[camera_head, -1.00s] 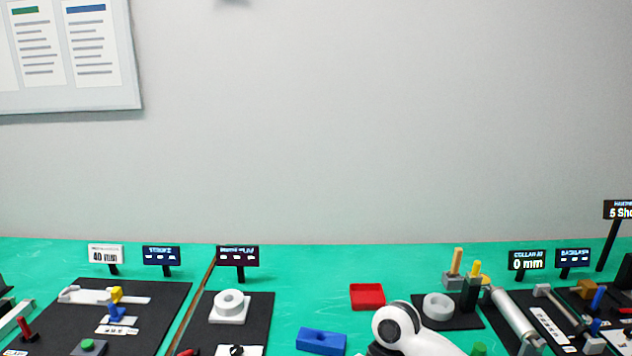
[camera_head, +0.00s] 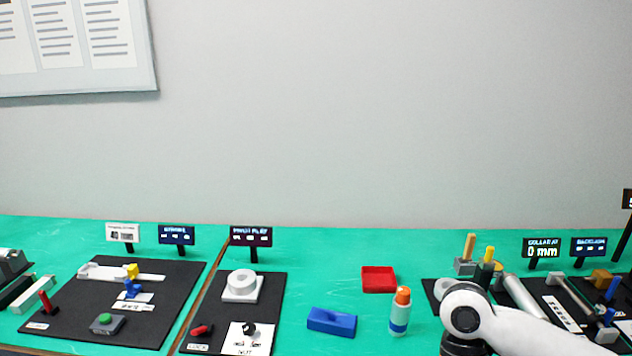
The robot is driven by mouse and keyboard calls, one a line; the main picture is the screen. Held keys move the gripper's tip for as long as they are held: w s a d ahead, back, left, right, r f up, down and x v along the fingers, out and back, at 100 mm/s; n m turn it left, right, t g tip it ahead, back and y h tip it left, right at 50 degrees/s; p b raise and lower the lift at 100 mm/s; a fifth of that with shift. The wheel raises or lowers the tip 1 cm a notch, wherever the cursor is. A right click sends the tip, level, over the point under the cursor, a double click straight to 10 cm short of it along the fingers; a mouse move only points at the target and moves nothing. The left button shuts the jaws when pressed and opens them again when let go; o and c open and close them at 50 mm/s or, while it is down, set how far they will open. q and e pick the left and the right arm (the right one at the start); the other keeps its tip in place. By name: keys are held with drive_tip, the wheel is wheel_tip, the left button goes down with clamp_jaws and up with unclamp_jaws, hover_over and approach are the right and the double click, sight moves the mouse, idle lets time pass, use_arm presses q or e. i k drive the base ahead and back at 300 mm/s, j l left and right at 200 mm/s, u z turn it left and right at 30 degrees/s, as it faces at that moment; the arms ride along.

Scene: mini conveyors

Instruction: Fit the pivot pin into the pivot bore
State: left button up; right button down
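A white block with a round, ring-shaped boss (camera_head: 242,284) sits on the middle black board (camera_head: 266,309). It stands below a dark sign (camera_head: 251,237) that seems to read "PIVOT PLAY", so it looks like the pivot bore's housing. The hole inside the ring is hard to make out. I cannot single out the pivot pin in this view. My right arm's white links cross the lower right, in front of the grey ring's board, and its gripper is out of view. My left arm and gripper are not in view.
A red tray (camera_head: 379,281), a blue block (camera_head: 332,321) and an orange-capped bottle (camera_head: 400,312) stand on the green table right of the middle board. Another board (camera_head: 172,306) with a green button lies left. Upright pegs and a roller crowd the right side.

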sight(243, 286)
drive_tip(key=i+j+u, duration=0.2)
drive_tip(key=i+j, duration=0.4)
drive_tip(key=i+j+u, duration=0.2)
drive_tip(key=i+j, duration=0.3)
drive_tip(key=i, duration=0.2)
